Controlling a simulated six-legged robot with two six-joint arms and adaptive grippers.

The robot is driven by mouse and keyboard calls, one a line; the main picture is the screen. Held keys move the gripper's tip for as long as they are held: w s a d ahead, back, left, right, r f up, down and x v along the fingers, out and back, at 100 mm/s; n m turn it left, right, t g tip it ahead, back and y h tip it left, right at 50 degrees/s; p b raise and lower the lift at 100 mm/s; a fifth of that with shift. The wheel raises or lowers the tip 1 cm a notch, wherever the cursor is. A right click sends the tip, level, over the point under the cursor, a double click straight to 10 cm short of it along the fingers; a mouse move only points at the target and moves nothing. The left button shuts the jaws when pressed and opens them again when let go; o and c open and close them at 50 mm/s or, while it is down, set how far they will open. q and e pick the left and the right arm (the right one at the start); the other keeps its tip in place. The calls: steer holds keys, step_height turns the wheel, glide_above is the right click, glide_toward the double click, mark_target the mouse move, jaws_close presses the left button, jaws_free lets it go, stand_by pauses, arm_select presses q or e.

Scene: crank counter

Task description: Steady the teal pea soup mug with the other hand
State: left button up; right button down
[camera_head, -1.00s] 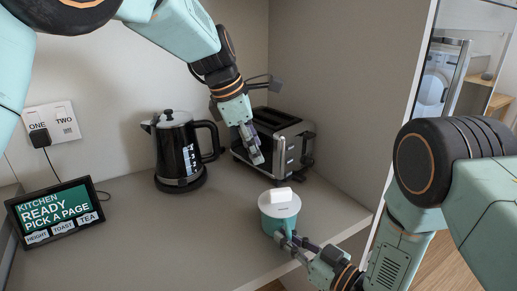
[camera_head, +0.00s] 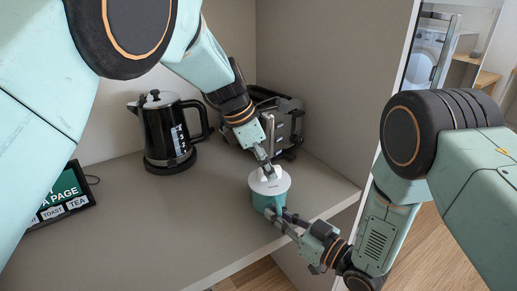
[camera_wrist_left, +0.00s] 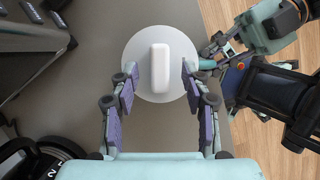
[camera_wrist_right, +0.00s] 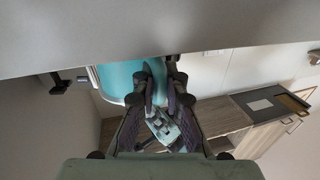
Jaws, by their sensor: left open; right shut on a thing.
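The teal mug (camera_head: 262,203) stands near the counter's front edge with a pale grey round lid (camera_head: 281,186) on top. A white block-shaped knob (camera_wrist_left: 160,68) sits on the lid. My left gripper (camera_head: 268,172) is open just above the lid; in the left wrist view its fingers (camera_wrist_left: 158,85) stand on either side of the knob, with gaps. My right gripper (camera_head: 277,217) is shut on the mug's handle (camera_wrist_right: 156,80) at the front of the mug. The mug's contents are hidden by the lid.
A black kettle (camera_head: 166,133) and a toaster (camera_head: 283,125) stand behind the mug. A tablet screen (camera_head: 65,200) is at the left. The counter (camera_head: 150,230) is clear left of the mug, and its front edge is close to it.

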mark_target(277, 166)
arm_select(q)
steer(key=shift+w+d+f, duration=0.1)
steer(key=shift+d+f, duration=0.2)
steer(key=shift+f, duration=0.35)
arm_select(e)
steer(key=shift+s+f, duration=0.15)
steer(key=shift+f, duration=0.1)
arm_select(q)
steer(key=shift+c, duration=0.2)
jaws_close()
steer(key=c, duration=0.7)
jaws_free()
jaws_close()
steer(key=shift+r, duration=0.75)
steer(key=shift+r, duration=1.8)
